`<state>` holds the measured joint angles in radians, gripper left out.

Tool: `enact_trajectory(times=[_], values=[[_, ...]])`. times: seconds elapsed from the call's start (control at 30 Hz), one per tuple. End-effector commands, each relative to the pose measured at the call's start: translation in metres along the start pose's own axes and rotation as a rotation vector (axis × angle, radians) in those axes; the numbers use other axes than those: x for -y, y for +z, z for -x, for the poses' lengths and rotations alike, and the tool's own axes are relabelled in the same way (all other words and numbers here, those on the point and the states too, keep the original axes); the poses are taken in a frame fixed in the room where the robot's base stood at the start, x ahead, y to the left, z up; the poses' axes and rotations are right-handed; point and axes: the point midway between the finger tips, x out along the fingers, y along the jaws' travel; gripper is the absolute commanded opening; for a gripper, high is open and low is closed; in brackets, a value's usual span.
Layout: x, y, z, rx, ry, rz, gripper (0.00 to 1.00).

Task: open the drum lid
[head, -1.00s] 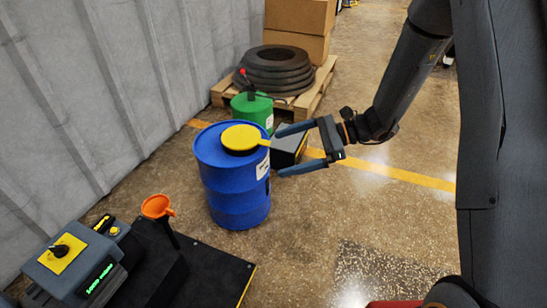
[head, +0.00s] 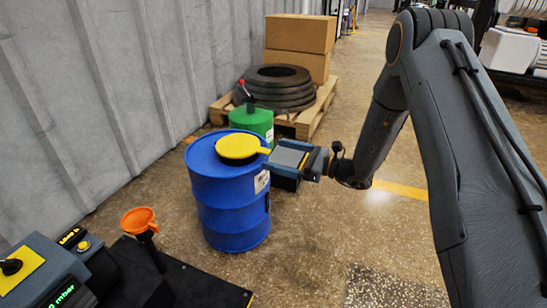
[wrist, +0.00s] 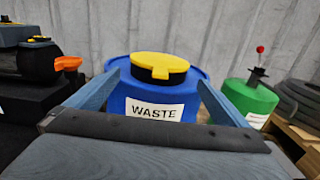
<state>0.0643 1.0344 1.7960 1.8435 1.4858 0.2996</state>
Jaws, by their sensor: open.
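The yellow drum lid (head: 238,145) lies closed on top of the blue drum (head: 232,205), and its tab points right toward my gripper. The lid also shows in the wrist view (wrist: 158,66), with the tab facing the camera above the drum's white WASTE label (wrist: 153,110). My gripper (head: 287,162) is just right of the drum at about the height of its upper rim. In the wrist view, the open fingers (wrist: 157,82) frame the lid and drum on both sides, with nothing between them. The exact gap between fingertips and tab is hard to tell.
A green drum (head: 252,121) with a red-knobbed fitting stands behind the blue drum. Beyond it is a pallet with tires (head: 273,85) and boxes (head: 298,35). A grey wall runs along the left.

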Motion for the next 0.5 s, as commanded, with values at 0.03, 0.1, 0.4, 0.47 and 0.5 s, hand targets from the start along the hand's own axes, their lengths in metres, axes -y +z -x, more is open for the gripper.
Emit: enact_trajectory(times=[0.03,0.1,0.4,0.47,0.5], values=[[0.0,-0.002,-0.008,0.0,0.003,0.002,1.0],[0.0,-0.001,-0.015,-0.001,0.002,0.002,1.0],[0.0,0.0,-0.026,-0.001,0.001,0.0,1.0],[0.0,0.0,-0.026,-0.001,0.001,0.0,1.0],[0.0,0.0,-0.026,-0.001,0.001,0.0,1.0]])
